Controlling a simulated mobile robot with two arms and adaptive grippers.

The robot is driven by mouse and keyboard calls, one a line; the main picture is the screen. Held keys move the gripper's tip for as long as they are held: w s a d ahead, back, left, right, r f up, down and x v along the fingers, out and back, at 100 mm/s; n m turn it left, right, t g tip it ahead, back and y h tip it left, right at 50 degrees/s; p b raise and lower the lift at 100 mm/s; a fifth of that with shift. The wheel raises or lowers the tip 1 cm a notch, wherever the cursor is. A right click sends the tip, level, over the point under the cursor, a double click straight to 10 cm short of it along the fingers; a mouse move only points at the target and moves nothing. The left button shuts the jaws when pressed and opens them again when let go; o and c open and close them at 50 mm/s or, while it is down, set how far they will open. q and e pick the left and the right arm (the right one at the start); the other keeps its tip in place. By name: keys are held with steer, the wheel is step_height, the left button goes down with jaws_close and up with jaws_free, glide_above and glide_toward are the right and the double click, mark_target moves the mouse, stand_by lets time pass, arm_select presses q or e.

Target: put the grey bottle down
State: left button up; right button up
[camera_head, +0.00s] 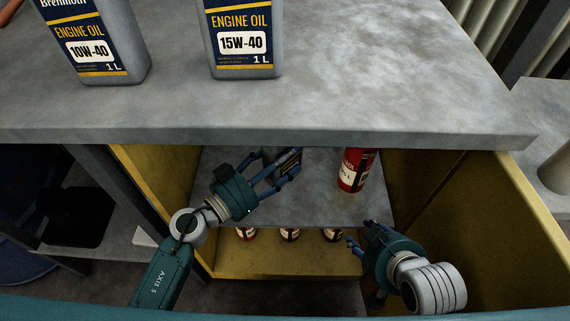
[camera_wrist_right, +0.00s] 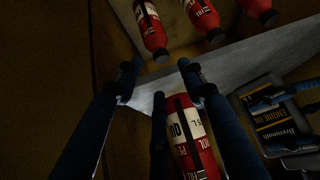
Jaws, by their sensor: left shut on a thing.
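The grey bottle (camera_head: 292,160) with a dark blue engine oil label is inside the yellow cabinet, over the grey upper shelf. My left gripper (camera_head: 284,172) is shut on it and partly hides it. The grey bottle also shows at the right of the right wrist view (camera_wrist_right: 284,126), with a left gripper finger across it. I cannot tell whether its base touches the shelf. My right gripper (camera_head: 360,236) is open and empty, low at the right side of the cabinet opening.
A red bottle (camera_head: 352,172) stands on the upper shelf (camera_head: 320,205), right of the grey bottle. Several red bottles (camera_head: 290,234) stand on the level below. Two more engine oil bottles (camera_head: 105,50) (camera_head: 242,45) stand on the worktop (camera_head: 380,95), which overhangs the opening.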

arm_select(q)
steer(key=shift+f+b, duration=0.75)
steer(key=shift+f, duration=0.1)
arm_select(e)
steer(key=w+a+r+t, duration=0.1)
steer(key=w+r, duration=0.1)
steer(key=w+a+r+t, duration=0.1)
steer(key=w+r+t, duration=0.1)
steer(key=w, duration=0.1)
steer(key=w+r+t+y, duration=0.1)
steer(key=w+r, duration=0.1)
steer(key=shift+w+a+r+t, duration=0.2)
steer(key=shift+a+r+t, duration=0.1)
steer(key=shift+a, duration=0.1)
steer(key=shift+w+a+r, duration=0.1)
steer(key=shift+w+r, duration=0.1)
steer(key=shift+r, duration=0.2)
arm_select(q)
steer(key=o, duration=1.9)
steer(key=shift+f, duration=0.3)
steer(key=shift+o, duration=0.2)
steer(key=shift+r, duration=0.1)
